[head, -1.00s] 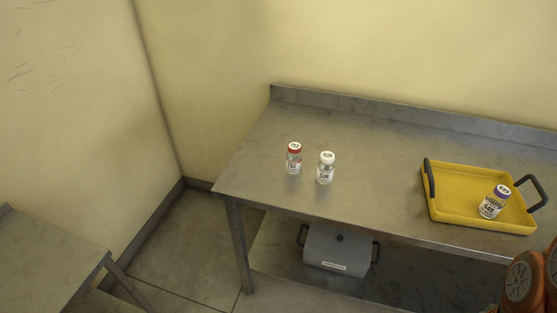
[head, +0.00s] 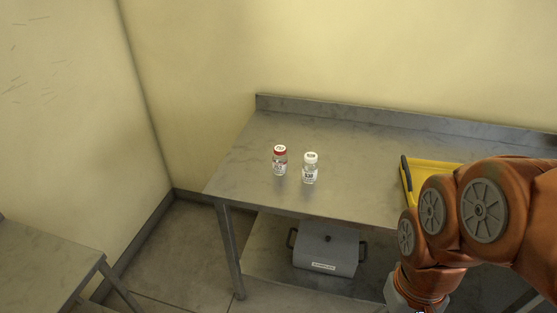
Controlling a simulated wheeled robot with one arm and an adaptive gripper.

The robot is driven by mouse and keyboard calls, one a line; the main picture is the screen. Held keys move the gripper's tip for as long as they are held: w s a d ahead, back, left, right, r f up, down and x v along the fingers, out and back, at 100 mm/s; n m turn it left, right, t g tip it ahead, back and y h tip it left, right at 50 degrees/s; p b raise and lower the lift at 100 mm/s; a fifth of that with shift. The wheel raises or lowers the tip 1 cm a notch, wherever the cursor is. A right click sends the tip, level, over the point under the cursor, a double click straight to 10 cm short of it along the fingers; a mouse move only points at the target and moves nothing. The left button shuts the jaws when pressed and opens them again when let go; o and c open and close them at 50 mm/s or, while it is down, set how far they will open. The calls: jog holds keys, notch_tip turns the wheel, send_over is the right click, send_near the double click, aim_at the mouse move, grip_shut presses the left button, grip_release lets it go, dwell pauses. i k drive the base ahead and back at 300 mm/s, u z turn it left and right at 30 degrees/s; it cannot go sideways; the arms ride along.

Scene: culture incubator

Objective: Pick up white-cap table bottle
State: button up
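The white-cap bottle (head: 310,169) stands upright on the metal table (head: 347,167), near its front edge in the head view. A red-cap bottle (head: 280,160) stands close by on its left, apart from it. My orange arm reaches in from the right, and its lower end is at the bottom edge of the view. My gripper is not visible in this frame, so its fingers cannot be seen.
A yellow tray (head: 409,181) is on the table at right, mostly hidden by my arm. A grey box (head: 326,250) with black handles sits on the lower shelf. Another metal table (head: 45,268) is at lower left. A raised lip runs along the table's back.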

aim_at(310, 165)
jog(key=u, duration=1.25)
jog(key=k, duration=0.55)
jog(key=z, duration=0.3)
jog(key=i, duration=1)
